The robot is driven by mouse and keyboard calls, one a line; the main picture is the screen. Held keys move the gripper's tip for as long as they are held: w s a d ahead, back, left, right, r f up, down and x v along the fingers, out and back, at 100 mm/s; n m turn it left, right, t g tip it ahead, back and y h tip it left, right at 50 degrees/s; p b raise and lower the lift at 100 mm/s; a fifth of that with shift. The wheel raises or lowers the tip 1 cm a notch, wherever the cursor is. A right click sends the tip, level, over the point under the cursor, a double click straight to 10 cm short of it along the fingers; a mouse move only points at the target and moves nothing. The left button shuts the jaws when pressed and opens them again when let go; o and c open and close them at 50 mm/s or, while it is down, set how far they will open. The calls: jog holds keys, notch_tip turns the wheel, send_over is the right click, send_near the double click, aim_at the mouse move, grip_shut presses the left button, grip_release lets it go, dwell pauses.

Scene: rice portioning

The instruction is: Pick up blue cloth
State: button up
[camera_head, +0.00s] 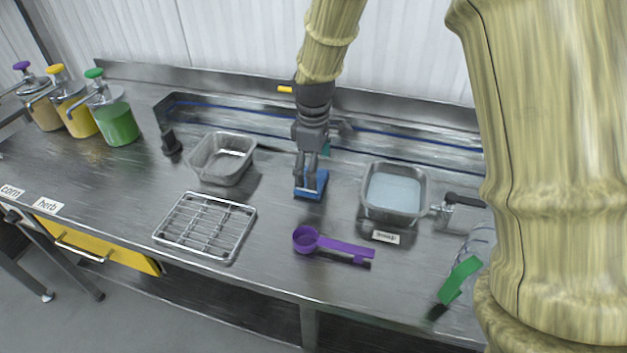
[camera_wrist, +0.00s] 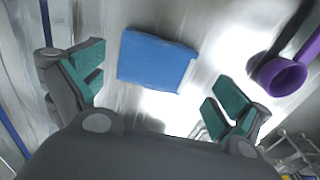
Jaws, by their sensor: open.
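The blue cloth (camera_head: 312,186) is a small folded rectangle lying flat on the steel counter, between two metal pans. My gripper (camera_head: 311,183) is above it and hides part of it in the head view. In the wrist view the cloth (camera_wrist: 157,61) lies ahead of the teal-padded fingers, near the middle between them. My gripper (camera_wrist: 160,92) is open with nothing between its fingers. I cannot tell exactly how high the fingertips are above the cloth.
A purple scoop (camera_head: 336,246) lies on the counter in front of the cloth. An empty pan (camera_head: 222,158) is left, a wire rack (camera_head: 206,226) front left, and a pan of pale liquid (camera_head: 394,192) right. Pump dispensers (camera_head: 113,118) stand far left.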

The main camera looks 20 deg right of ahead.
jog(key=f, duration=0.1)
jog(key=w+f, duration=0.1)
jog(key=f, duration=0.1)
jog(key=shift+a+f, duration=0.15)
jog(key=shift+s+f+p, duration=0.15)
jog(key=shift+s+p, duration=0.1)
jog(key=shift+p, duration=0.05)
jog(key=shift+w, duration=0.1)
jog(key=c, duration=0.7)
notch_tip(320, 180, up, 10)
jog(key=b, duration=0.1)
jog(key=shift+b, duration=0.3)
